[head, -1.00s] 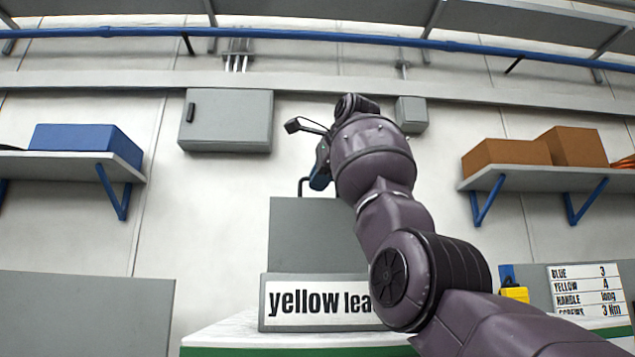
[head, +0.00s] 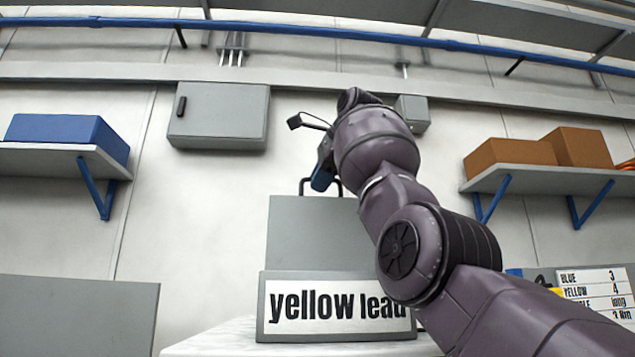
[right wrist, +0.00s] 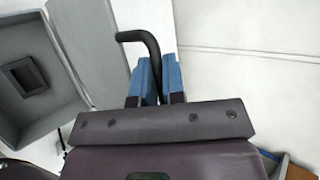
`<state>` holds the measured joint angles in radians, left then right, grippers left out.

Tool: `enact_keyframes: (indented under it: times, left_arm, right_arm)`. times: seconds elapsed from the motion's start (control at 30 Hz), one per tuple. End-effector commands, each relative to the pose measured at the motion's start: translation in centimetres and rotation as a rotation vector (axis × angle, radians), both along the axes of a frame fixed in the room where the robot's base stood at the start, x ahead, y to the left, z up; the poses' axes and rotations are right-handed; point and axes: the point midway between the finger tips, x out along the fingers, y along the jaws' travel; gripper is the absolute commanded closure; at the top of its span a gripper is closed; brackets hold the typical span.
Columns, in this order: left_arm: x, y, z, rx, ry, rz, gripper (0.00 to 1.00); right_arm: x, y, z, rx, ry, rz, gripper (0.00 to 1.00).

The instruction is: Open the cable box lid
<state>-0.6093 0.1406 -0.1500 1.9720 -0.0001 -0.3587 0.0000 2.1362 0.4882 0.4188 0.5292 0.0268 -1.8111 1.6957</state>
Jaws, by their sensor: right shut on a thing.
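The cable box shows as a grey upright panel (head: 310,232) with a black bar handle (head: 305,184) on its top edge. I take this panel to be the lid. A white "yellow lead" sign (head: 335,308) stands in front of its lower part. My right gripper (head: 322,176) is at the handle. In the right wrist view its blue fingers (right wrist: 158,82) are shut on the black handle (right wrist: 135,36), whose bent end sticks out to the left. My arm hides the panel's right side. The left gripper is not in view.
A grey wall cabinet (head: 219,116) and a smaller grey box (head: 412,113) hang behind. Shelves hold a blue box (head: 66,138) on the left and brown boxes (head: 508,153) on the right. A notice board (head: 592,290) is at right. A grey recessed shape (right wrist: 30,75) is left of the fingers.

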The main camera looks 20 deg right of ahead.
Motion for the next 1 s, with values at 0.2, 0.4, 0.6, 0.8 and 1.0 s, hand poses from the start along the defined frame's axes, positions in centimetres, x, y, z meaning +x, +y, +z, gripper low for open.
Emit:
enact_keyframes:
  times: [0.2, 0.4, 0.6, 0.8, 1.0]
  left_arm:
    - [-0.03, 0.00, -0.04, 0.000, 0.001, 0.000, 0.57]
    - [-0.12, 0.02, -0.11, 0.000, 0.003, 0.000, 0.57]
    - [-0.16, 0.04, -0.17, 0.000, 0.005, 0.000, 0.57]
    - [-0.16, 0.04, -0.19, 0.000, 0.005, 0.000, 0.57]
    - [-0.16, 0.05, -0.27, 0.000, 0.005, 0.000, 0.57]
  right_arm:
    - [-0.18, -0.05, 0.09, 0.003, 0.004, 0.000, 1.00]
    - [-0.17, -0.04, 0.07, 0.003, 0.004, 0.000, 1.00]
    - [-0.15, -0.03, 0.04, 0.003, 0.005, 0.000, 0.66]
    - [-0.11, -0.03, 0.00, 0.003, 0.006, 0.000, 0.66]
    - [-0.90, -0.24, 0.66, 0.003, 0.005, 0.000, 0.66]
